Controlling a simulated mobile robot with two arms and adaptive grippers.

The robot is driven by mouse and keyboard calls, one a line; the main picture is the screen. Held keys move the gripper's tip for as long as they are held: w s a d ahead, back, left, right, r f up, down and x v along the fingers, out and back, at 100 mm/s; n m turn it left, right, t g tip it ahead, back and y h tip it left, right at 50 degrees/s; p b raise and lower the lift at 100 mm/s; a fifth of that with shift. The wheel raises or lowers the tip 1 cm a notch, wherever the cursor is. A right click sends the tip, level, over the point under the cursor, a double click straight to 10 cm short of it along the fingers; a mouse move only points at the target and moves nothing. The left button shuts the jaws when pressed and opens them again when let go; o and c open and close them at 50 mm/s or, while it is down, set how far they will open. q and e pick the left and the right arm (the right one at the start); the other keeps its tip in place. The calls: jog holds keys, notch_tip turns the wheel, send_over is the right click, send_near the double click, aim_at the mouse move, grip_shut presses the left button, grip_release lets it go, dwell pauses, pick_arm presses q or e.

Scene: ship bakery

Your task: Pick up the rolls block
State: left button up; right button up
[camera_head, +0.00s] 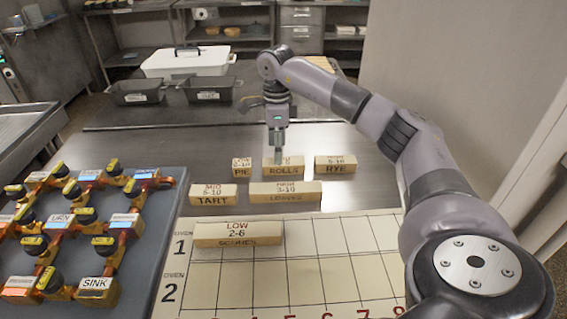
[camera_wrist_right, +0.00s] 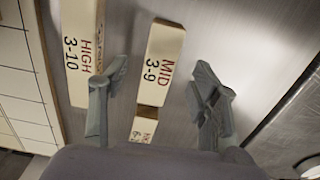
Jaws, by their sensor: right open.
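The rolls block (camera_head: 291,170) is a pale wooden block lettered ROLLS, lying on the steel table in the middle of the back row. In the right wrist view its top (camera_wrist_right: 166,50) reads MID 3-9. My right gripper (camera_head: 278,152) points down over it and hides part of its top. In the right wrist view the fingers of my right gripper (camera_wrist_right: 158,100) are spread apart with nothing held, and the block lies between and beyond them. I cannot tell the exact height of the fingertips above it. My left gripper is not in view.
The pie block (camera_head: 242,168) and rye block (camera_head: 335,166) flank it with small gaps. The loaves block (camera_head: 286,191) lies close in front, with the tart block (camera_head: 213,195) beside it. The scones block (camera_head: 238,234) lies on the oven grid (camera_head: 330,270). Dark pans (camera_head: 208,90) stand behind.

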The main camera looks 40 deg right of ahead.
aim_at(284, 166)
jog(key=f, duration=0.4)
jog(key=shift+s+d+f+p, duration=0.2)
jog(key=shift+d+p, duration=0.1)
jog(key=shift+p, duration=0.1)
jog(key=shift+f, duration=0.5)
jog(key=shift+c, duration=0.4)
jog(key=c, duration=1.2)
